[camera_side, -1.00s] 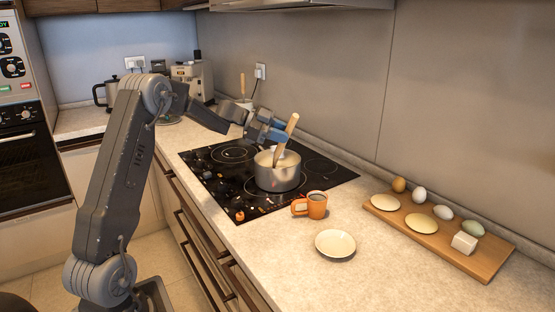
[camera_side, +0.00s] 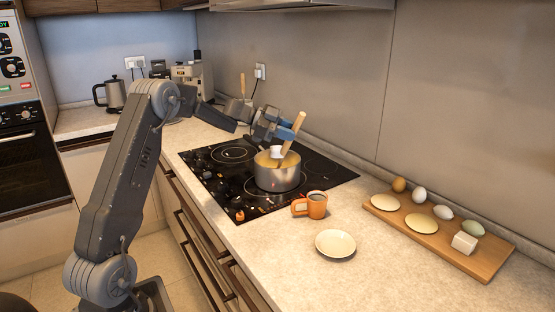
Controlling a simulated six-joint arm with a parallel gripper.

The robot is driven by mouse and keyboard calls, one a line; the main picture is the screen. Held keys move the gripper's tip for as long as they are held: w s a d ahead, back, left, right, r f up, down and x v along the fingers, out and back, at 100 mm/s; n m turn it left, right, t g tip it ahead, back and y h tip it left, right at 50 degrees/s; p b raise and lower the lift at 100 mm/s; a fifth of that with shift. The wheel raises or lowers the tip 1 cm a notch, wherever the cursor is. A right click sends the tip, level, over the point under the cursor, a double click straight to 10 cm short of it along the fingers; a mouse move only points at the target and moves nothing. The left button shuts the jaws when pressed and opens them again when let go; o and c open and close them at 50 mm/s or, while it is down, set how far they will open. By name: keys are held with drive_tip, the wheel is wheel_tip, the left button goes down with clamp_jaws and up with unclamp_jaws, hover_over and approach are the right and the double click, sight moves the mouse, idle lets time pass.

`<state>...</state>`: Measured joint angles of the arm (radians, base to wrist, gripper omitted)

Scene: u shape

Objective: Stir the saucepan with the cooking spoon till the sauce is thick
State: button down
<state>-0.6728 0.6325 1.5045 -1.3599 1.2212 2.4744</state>
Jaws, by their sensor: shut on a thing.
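The metal saucepan (camera_side: 277,179) stands on the black cooktop, with yellowish contents just visible inside its rim. The wooden cooking spoon (camera_side: 297,126) leans up to the right, its lower end inside the pan. My gripper (camera_side: 285,132) is above the pan, shut on the spoon's handle. A small white patch (camera_side: 277,152) shows at the pan's opening below the gripper; I cannot tell what it is. The spoon's bowl and the sauce's thickness cannot be seen.
The cooktop (camera_side: 325,172) bears some small scattered bits at its front left. A wooden board (camera_side: 470,252) at right holds eggs and other pieces.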

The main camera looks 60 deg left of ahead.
drive_tip(key=d+r, duration=0.5)
drive_tip(key=r, duration=0.4)
drive_tip(key=shift+d, duration=0.3)
idle(0.4)
drive_tip(key=shift+r, duration=0.1)
